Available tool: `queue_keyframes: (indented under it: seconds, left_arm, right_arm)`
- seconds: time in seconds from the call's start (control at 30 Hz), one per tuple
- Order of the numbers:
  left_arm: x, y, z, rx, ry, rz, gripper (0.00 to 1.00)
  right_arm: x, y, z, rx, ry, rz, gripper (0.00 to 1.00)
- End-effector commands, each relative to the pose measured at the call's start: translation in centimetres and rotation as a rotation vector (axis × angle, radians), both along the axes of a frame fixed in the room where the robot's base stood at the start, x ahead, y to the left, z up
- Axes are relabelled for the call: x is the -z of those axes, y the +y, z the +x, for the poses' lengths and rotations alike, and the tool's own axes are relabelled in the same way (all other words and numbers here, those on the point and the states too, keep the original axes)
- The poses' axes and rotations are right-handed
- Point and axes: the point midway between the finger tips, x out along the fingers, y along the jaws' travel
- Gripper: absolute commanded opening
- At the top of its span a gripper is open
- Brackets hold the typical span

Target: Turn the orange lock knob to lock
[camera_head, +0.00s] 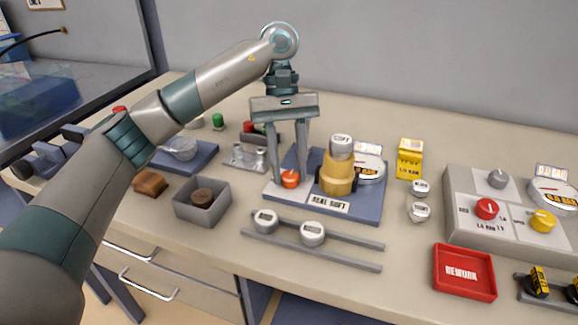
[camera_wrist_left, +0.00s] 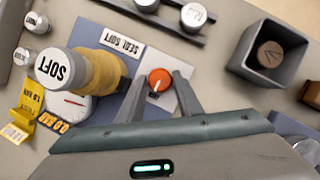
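The orange lock knob (camera_head: 290,178) sits on the blue-grey plate (camera_head: 365,207) of the seal fixture, at its left side. In the left wrist view the orange knob (camera_wrist_left: 160,79) is round with a white pointer line. My left gripper (camera_head: 289,183) points down with one finger on each side of the knob. In the left wrist view the left gripper (camera_wrist_left: 159,84) is open, with small gaps between fingers and knob. A yellow-tan cylinder (camera_head: 337,174) with a "SOFT" cap stands right of the knob, behind a "SEAL SOFT" label. My right gripper is not in view.
A round gauge (camera_head: 369,167) stands behind the cylinder. Rails with white knobs (camera_head: 312,234) lie in front. A grey box (camera_head: 202,214) is at left. A control panel (camera_head: 465,195) and a red rework tray (camera_head: 464,287) are at right.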

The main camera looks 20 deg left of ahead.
Motion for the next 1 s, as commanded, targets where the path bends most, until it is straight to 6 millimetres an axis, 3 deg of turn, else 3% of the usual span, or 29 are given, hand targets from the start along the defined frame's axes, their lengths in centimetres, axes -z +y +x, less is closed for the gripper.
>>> queue_keyframes:
  seconds: [0.57, 1.0]
  left_arm:
    - [-0.8, 0.2, 0.3, -0.002, -0.001, 0.002, 0.48]
    - [-6.7, 1.4, 2.4, -0.003, -0.002, 0.003, 0.48]
  right_arm:
    - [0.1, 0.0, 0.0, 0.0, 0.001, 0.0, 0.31]
    - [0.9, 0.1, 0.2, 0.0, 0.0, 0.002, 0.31]
